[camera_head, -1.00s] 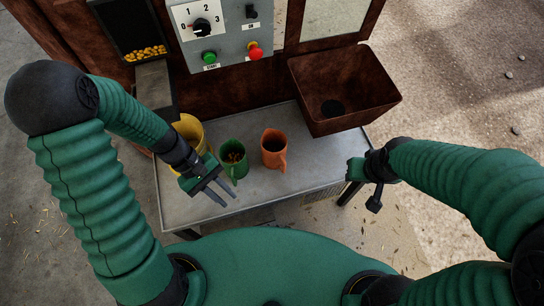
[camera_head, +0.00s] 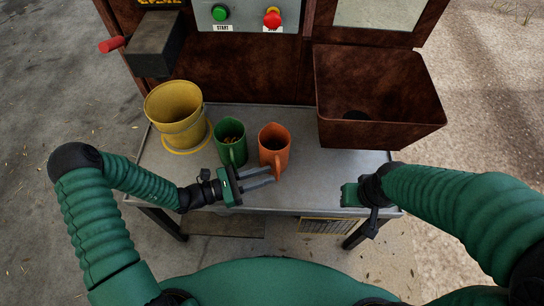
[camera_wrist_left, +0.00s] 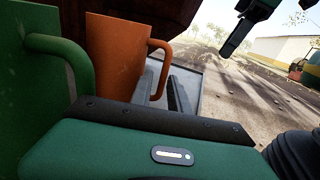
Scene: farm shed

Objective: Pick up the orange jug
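The orange jug (camera_head: 274,143) stands upright on the metal table (camera_head: 300,187), with its handle towards me. My left gripper (camera_head: 273,175) is open, its two fingers apart and pointing right beside the jug's handle. In the left wrist view the jug (camera_wrist_left: 112,55) is close, with its handle by the fingers (camera_wrist_left: 166,92); I cannot tell whether the handle lies between them. The green jug (camera_head: 230,148) stands just left of the orange one, with contents inside. My right gripper (camera_head: 350,194) is over the table's right front edge; its fingers do not show clearly.
A yellow bucket (camera_head: 176,112) stands at the table's left, under a metal chute (camera_head: 155,45). A brown bin (camera_head: 370,95) overhangs the table's right rear. A panel with a green button (camera_head: 221,13) and a red one (camera_head: 272,18) is behind. The front strip of table is mostly clear.

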